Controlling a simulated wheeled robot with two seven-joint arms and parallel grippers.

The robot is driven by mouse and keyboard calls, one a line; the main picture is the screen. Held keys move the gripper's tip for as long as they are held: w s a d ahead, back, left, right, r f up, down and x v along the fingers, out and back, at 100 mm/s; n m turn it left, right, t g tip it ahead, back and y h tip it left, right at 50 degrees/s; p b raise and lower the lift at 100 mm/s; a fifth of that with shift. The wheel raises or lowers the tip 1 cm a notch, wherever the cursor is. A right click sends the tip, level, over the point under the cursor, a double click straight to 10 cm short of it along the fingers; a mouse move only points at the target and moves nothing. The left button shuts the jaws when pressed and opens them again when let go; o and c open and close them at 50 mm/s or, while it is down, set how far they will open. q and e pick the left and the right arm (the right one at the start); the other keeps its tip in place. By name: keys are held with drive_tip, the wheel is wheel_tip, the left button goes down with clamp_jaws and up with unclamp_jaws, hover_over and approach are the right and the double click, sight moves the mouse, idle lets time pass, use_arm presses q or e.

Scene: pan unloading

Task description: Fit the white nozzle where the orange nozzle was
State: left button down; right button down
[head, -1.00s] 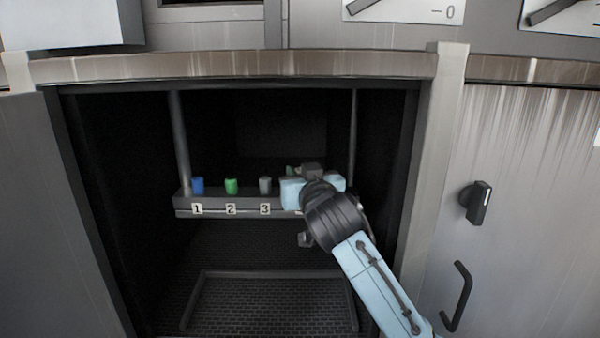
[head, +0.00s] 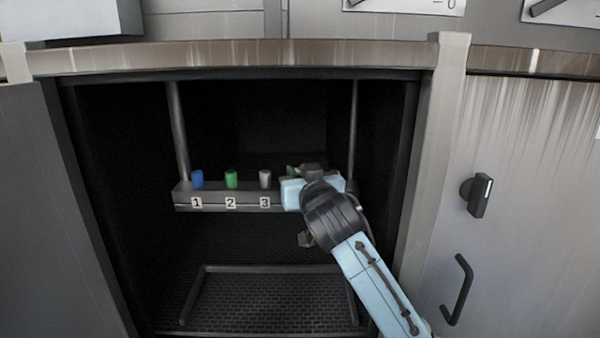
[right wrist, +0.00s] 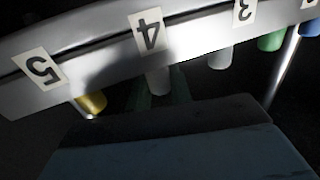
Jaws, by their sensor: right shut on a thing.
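My right gripper (right wrist: 163,92) is shut on the white nozzle (right wrist: 158,80) at the place marked 4. In the right wrist view the nozzle's end meets the rail beside the 4 label; I cannot tell how far it is seated. In the head view the right gripper (head: 306,172) is at the right part of the numbered rail (head: 222,208), and its wrist hides places 4 and 5. No orange nozzle is clearly seen. My left gripper is not in view.
A blue nozzle (head: 197,179), a green nozzle (head: 231,179) and a light grey nozzle (head: 265,179) stand at places 1, 2 and 3. A yellow nozzle (right wrist: 93,103) is at place 5, close to my gripper. Posts and dark cabinet walls flank the rail.

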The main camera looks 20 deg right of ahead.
drive_tip(key=shift+f, duration=0.25)
drive_tip(key=c, duration=1.2)
unclamp_jaws()
drive_tip(key=s, duration=1.3)
drive_tip(key=shift+s+a+b, duration=0.1)
drive_tip(key=shift+s+b, duration=0.1)
drive_tip(key=shift+b, duration=0.15)
drive_tip(key=shift+f, duration=0.1)
